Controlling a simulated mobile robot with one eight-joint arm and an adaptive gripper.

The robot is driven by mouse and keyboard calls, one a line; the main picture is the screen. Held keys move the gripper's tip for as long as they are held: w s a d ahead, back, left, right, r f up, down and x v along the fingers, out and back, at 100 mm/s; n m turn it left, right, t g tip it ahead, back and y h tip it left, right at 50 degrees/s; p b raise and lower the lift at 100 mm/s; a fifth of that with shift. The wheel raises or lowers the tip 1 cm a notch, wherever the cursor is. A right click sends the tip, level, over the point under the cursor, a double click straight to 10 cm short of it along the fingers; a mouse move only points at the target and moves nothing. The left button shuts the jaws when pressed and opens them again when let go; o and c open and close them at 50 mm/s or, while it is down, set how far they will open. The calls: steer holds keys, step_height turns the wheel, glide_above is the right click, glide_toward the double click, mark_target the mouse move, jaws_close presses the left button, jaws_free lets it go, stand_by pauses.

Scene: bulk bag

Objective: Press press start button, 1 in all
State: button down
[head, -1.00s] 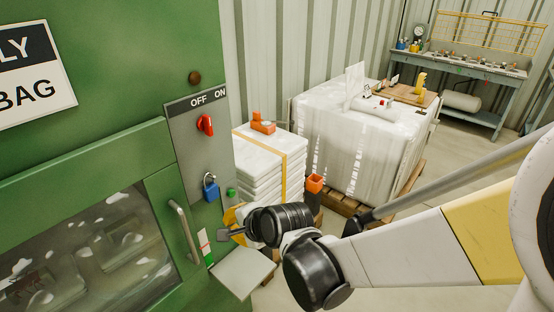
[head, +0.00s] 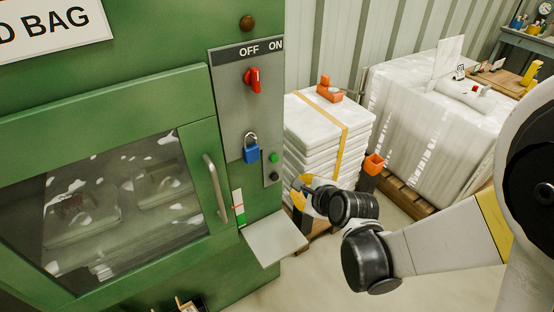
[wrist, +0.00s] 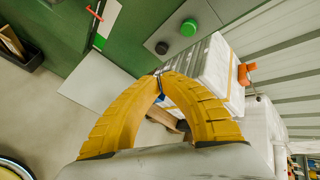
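A green button (head: 273,158) and a black button (head: 275,176) sit one above the other on a small grey box at the right edge of the green machine's control panel. The wrist view shows the green button (wrist: 188,28) and the black button (wrist: 162,47) beyond my fingertips. No label on either can be read. My gripper (head: 298,188) is just right of and slightly below the buttons in the head view. In the wrist view its yellow fingers (wrist: 160,76) meet at the tips with nothing held. The tips look apart from both buttons.
A red OFF/ON switch (head: 253,79) and a blue padlock (head: 251,149) are on the panel. A door handle (head: 215,188) and a grey shelf (head: 273,238) stick out nearby. Stacked white bags (head: 330,125) and an orange-topped post (head: 373,165) stand to the right.

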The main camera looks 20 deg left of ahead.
steer(key=w+a, duration=0.5)
steer(key=a, duration=0.1)
steer(key=shift+w+p, duration=0.2)
steer(key=shift+p, duration=0.1)
steer(key=shift+a, duration=0.2)
stand_by(1.1)
steer(key=shift+w+a, duration=0.25)
steer(key=shift+w, duration=0.05)
steer(key=shift+w+a, duration=0.3)
steer(key=shift+a, duration=0.1)
stand_by(0.8)
steer(key=shift+d, duration=0.1)
steer(key=shift+s+d+b, duration=0.35)
steer(key=shift+s+d, duration=0.25)
steer(key=shift+d, duration=0.05)
steer(key=shift+s+d+b, duration=0.35)
steer(key=shift+s+d, duration=1.3)
steer(key=shift+d, duration=0.25)
